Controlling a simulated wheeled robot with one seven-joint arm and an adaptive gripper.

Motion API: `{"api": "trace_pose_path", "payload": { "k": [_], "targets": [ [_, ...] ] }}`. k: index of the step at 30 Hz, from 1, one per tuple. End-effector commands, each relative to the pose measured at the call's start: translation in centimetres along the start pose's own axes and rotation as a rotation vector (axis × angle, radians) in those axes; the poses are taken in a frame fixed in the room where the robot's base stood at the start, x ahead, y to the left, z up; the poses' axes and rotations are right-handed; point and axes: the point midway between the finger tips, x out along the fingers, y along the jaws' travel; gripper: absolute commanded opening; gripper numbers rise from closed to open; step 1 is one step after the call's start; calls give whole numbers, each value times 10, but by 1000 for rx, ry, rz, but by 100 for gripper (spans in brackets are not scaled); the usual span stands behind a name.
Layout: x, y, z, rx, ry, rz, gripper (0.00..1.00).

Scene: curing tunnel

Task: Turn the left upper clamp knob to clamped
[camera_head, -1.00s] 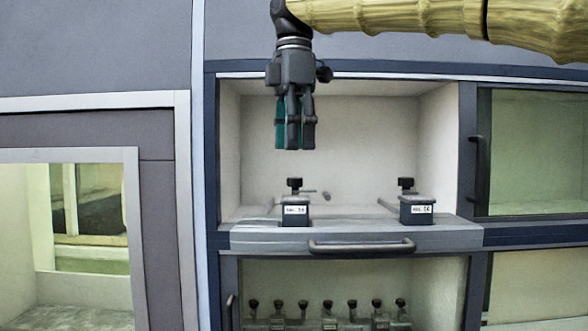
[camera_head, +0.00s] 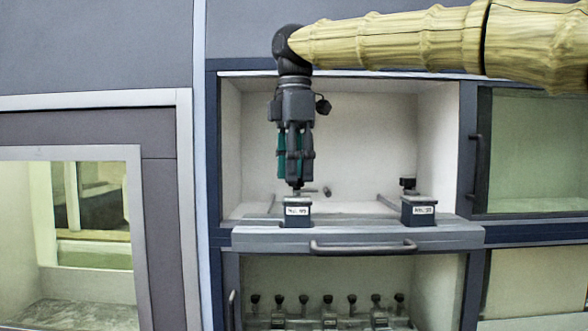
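The left upper clamp (camera_head: 297,211) is a dark block with a white label on the front ledge of the upper compartment. Its black knob on top is mostly hidden behind my gripper's fingertips. My gripper (camera_head: 295,184) points straight down, with its fingertips at the knob's height. I cannot tell whether the fingers touch or grip the knob. The right upper clamp (camera_head: 418,211) stands on the same ledge, with its black knob in plain view.
A drawer front with a bar handle (camera_head: 363,247) lies below the clamps. A lower compartment holds a row of several small black knobs (camera_head: 328,300). A glazed door with a handle (camera_head: 477,165) is at the right. The upper compartment between the clamps is open.

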Motion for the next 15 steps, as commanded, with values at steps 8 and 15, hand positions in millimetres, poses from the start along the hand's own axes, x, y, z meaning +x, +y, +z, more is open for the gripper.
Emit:
{"api": "trace_pose_path", "payload": {
  "k": [8, 15],
  "targets": [
    [7, 8, 2, -1, 0, -13, 3],
    [7, 7, 3, 6, 0, -12, 3]
  ]
}}
